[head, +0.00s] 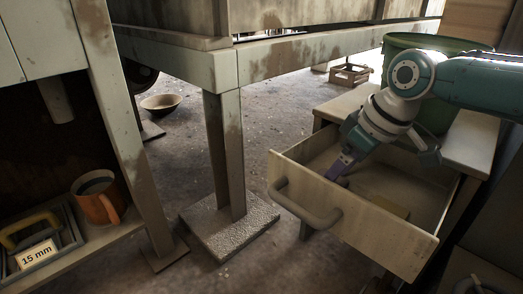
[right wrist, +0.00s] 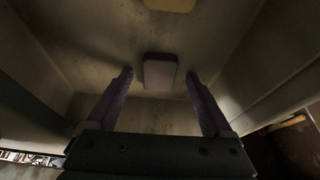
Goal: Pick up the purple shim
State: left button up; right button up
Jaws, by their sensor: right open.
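The purple shim (right wrist: 160,72) is a small pale purple block lying on the drawer floor in the right wrist view. My right gripper (right wrist: 160,80) is open, with one dark purple finger on each side of the shim and a gap to both. I cannot tell how far above the floor the fingertips are. In the head view my right gripper (head: 338,170) reaches down into the open drawer (head: 395,243) near its front left corner. I cannot make out the shim there. My left gripper is not in view.
A yellow block (head: 386,207) lies in the same drawer, and it shows at the top of the right wrist view (right wrist: 170,4). The drawer walls stand close around my gripper. A green bin (head: 435,45) stands behind my right arm. An orange mug (head: 97,203) sits on the left shelf.

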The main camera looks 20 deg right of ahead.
jog(key=shift+r, duration=0.1)
grip_shut()
dwell(0.5)
